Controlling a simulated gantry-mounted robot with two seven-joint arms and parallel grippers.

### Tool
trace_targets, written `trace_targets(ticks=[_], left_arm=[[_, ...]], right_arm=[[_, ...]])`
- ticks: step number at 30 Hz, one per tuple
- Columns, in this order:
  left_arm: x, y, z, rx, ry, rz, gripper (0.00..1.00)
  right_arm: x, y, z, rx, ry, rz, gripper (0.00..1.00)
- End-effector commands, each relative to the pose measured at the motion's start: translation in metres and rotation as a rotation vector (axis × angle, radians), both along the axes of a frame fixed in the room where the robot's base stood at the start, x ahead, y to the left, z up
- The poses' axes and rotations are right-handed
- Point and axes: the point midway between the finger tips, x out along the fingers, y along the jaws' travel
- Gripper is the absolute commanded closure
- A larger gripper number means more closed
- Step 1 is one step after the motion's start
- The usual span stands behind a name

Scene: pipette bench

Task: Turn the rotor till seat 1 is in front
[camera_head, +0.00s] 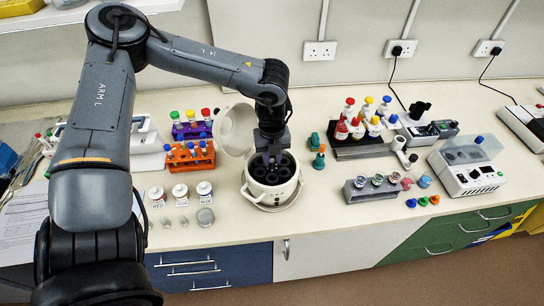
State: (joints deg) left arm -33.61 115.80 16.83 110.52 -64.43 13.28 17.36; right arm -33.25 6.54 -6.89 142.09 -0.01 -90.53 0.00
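A round white centrifuge (273,193) stands mid-bench with its lid (233,130) swung open at the back left. Its dark rotor (285,170) shows inside, with several dark round seats around the hub. My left gripper (271,159) points straight down over the rotor's middle and covers the hub and the back of the rotor. Its fingers are small and dark here, so I cannot tell whether they are open or shut, or touching the rotor. Seat numbers are too small to read. My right gripper is not in view.
An orange rack (190,157) and a purple rack (191,131) of capped tubes stand left of the centrifuge. White-lidded jars (180,192) stand at its front left. A grey rack (371,189) and a clear-lidded device (468,168) stand to the right.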

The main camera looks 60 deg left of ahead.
Motion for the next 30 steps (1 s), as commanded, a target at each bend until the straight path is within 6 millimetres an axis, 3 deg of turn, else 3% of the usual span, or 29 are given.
trace_targets(ticks=[1, 5, 17, 30], left_arm=[[0.0, 0.0, 0.0, 0.0, 0.0, 0.0, 0.82], [0.0, 0.0, 0.0, 0.0, 0.0, 0.0, 1.0], [0.0, 0.0, -0.001, 0.0, 0.0, 0.053, 1.0], [0.0, -0.001, -0.003, 0.001, -0.001, 0.384, 1.0]], right_arm=[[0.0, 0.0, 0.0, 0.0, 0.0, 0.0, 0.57], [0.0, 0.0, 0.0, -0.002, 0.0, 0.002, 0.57], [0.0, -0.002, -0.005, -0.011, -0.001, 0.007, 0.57], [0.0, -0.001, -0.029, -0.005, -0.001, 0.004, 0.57]])
